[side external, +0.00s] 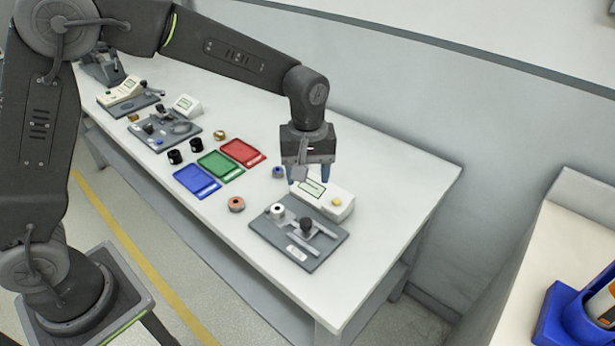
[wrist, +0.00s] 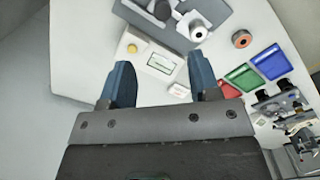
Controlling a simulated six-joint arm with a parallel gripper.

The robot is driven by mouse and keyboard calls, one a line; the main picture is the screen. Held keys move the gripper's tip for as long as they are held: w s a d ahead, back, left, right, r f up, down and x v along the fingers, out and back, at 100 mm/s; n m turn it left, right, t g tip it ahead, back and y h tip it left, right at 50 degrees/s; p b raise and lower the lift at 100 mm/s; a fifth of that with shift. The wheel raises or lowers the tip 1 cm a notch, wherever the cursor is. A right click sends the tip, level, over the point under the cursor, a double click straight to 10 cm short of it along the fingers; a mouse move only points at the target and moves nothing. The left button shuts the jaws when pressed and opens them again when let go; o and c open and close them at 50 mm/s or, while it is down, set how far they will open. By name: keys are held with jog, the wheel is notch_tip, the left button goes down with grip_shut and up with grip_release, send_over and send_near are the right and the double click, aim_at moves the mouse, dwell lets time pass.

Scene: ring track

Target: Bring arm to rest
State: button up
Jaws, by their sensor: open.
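My gripper (side external: 309,176) is above the white table (side external: 385,190), pointing down, over a white instrument box with a display and a yellow knob (side external: 330,197). Its blue fingers are apart with nothing between them. In the wrist view the open fingers of my gripper (wrist: 162,85) frame the white instrument box (wrist: 150,58), which lies beyond the fingertips. My arm is stretched out across the table. I cannot tell the exact height of the fingertips above the box.
A grey fixture plate (side external: 280,238) with a white ring and a black knob is in front of the box. An orange-topped ring (side external: 236,204) and blue (side external: 197,181), green (side external: 222,166) and red (side external: 243,152) trays lie to the left. A wall (side external: 420,120) runs behind the table.

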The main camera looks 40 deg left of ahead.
jog(key=s+a+r+m+t, duration=0.2)
jog(key=s+a+r+m, duration=0.15)
jog(key=s+r, duration=0.3)
jog(key=s+a+r+m+t, duration=0.2)
jog(key=s+a+r, duration=0.2)
jog(key=s+r, duration=0.3)
jog(key=s+a+f+m+t, duration=0.1)
jog(key=s+a+m, duration=0.1)
jog(key=s, duration=0.6)
jog(key=shift+s+f+m+t, duration=0.3)
jog(key=shift+s+f+m, duration=0.1)
jog(key=shift+m, duration=0.35)
